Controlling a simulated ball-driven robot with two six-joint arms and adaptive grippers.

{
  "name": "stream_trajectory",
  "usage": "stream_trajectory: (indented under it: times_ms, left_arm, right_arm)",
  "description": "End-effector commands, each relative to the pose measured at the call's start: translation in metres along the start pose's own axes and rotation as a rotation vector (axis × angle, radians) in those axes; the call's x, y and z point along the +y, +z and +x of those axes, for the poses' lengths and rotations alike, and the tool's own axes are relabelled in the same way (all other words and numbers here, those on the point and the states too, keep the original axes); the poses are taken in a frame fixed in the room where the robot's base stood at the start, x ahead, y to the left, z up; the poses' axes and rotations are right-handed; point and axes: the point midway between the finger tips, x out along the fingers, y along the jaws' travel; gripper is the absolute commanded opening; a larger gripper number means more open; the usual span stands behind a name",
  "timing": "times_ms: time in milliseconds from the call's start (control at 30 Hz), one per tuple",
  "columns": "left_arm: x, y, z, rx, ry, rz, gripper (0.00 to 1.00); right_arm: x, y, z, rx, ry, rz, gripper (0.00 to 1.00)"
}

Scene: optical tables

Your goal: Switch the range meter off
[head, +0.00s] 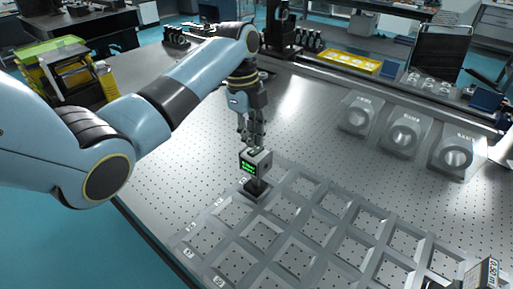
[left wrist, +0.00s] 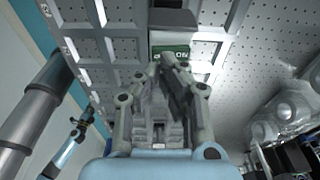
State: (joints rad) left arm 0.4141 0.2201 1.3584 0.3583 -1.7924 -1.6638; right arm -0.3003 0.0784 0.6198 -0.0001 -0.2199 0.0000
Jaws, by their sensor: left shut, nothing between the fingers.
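My left gripper (head: 255,146) is shut and empty, pointing down at the meter's top. In the left wrist view the fingertips (left wrist: 172,64) are close together beside a green patch marked ON on the meter (left wrist: 173,20). The fingers cover part of that patch. Whether they touch it I cannot tell. My right gripper does not show.
A grey grid frame (head: 292,222) with open square cells covers the near table. Several grey holders with round openings (head: 404,135) stand at the right. A box marked 0.50 m (head: 483,273) is at the lower right corner. The perforated table (head: 310,115) behind the meter is clear.

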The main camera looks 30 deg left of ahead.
Motion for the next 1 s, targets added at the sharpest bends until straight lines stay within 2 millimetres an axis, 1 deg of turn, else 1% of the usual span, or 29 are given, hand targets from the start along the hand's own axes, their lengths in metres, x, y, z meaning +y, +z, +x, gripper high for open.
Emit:
stream_trajectory:
  times_ms: [300,1000]
  left_arm:
    - [0.0,0.001,0.003,0.0,0.0,0.0,0.0]
    - [0.0,0.002,0.014,0.0,0.0,0.0,0.0]
  right_arm:
    - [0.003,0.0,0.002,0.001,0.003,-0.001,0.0]
    - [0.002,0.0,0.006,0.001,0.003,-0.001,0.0]
